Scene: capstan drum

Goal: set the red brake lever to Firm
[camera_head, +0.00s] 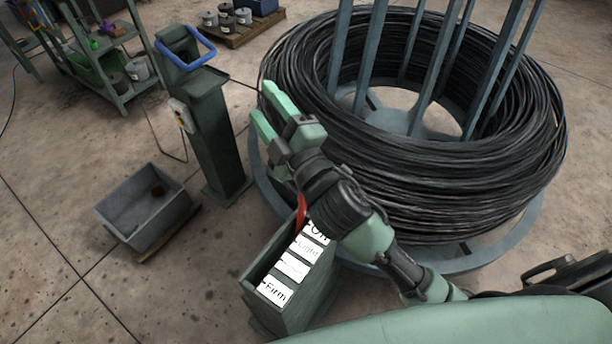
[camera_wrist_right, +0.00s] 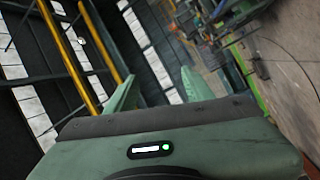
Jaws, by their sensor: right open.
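The red brake lever (camera_head: 301,212) rises from a green brake box (camera_head: 262,312) low in the middle of the head view. It stands at the far end of the box, beside the Off label, and my right arm hides part of it. White labels run along the box top, with Firm (camera_head: 275,291) at the near end. My right gripper (camera_head: 269,107) is open and empty, above and beyond the lever, pointing away from it. In the right wrist view its two fingers (camera_wrist_right: 157,92) are spread with nothing between them. My left gripper is not in view.
A large coil of black wire (camera_head: 480,190) on a blue-grey stand fills the right, close to my right arm. A green pedestal with a blue handle (camera_head: 186,46) and a grey bin (camera_head: 146,207) stand left. Floor is open at lower left.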

